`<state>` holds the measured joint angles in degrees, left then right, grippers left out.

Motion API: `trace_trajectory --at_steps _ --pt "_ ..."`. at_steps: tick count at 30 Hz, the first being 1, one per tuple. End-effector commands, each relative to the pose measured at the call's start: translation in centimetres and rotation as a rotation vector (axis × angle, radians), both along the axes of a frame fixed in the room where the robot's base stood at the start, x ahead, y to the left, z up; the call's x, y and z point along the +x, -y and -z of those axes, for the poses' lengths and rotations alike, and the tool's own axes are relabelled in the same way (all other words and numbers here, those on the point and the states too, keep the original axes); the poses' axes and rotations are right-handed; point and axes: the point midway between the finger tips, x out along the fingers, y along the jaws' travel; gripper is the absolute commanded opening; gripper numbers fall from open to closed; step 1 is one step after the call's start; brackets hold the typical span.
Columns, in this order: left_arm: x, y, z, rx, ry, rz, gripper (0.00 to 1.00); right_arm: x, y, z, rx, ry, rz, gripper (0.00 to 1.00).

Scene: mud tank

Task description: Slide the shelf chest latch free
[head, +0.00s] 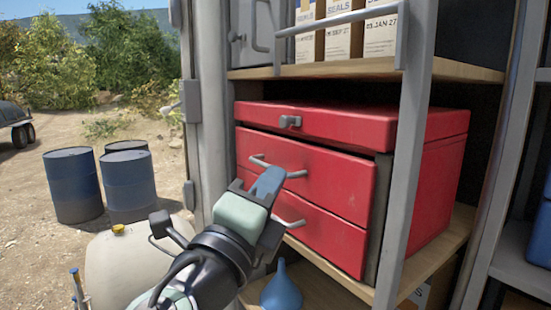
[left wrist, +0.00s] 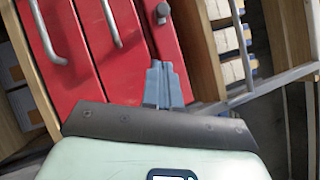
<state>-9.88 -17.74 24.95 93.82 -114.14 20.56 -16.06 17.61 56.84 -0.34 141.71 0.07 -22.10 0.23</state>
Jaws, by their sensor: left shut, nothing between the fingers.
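A red chest (head: 345,122) with a lid and two drawers stands on a wooden shelf. Its grey latch (head: 290,122) sits at the front edge of the lid. The latch also shows in the left wrist view (left wrist: 161,13), beyond my fingertips. My left gripper (head: 272,176) is in front of the upper drawer, below the latch and apart from it. Its blue-grey fingers are shut and empty, also seen in the left wrist view (left wrist: 162,68). The drawers have metal bar handles, an upper one (head: 296,174) beside my fingers and a lower one (head: 290,222). My right gripper does not show.
A grey upright post (head: 408,150) stands before the chest's right side. A metal rail (head: 345,20) crosses the upper shelf (head: 350,69), which holds boxes (head: 343,40). A blue funnel (head: 281,290) is below. Blue barrels (head: 72,186) stand outside at left.

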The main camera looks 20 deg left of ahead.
Motion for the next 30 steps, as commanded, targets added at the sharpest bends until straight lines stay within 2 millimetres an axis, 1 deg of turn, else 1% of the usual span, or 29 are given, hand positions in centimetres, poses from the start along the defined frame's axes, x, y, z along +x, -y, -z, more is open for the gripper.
trace_trajectory --at_steps 5,12,14,16,21,30 --pt "3.2 0.4 -1.4 0.000 -0.001 0.001 0.00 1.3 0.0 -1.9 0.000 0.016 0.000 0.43" --pt "8.1 1.0 -3.3 0.000 0.002 0.001 0.00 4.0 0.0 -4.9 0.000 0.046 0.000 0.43" --pt "9.1 1.0 -3.7 0.001 0.004 -0.001 0.00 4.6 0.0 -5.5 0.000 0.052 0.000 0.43" --pt "9.7 0.0 -4.2 -0.001 0.005 -0.004 0.00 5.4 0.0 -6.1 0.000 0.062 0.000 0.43" --pt "10.9 -1.0 -4.8 -0.001 0.002 -0.001 0.00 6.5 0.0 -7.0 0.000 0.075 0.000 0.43" --pt "11.3 -1.3 -4.6 0.000 -0.001 0.001 0.00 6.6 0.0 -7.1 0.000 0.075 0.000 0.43"
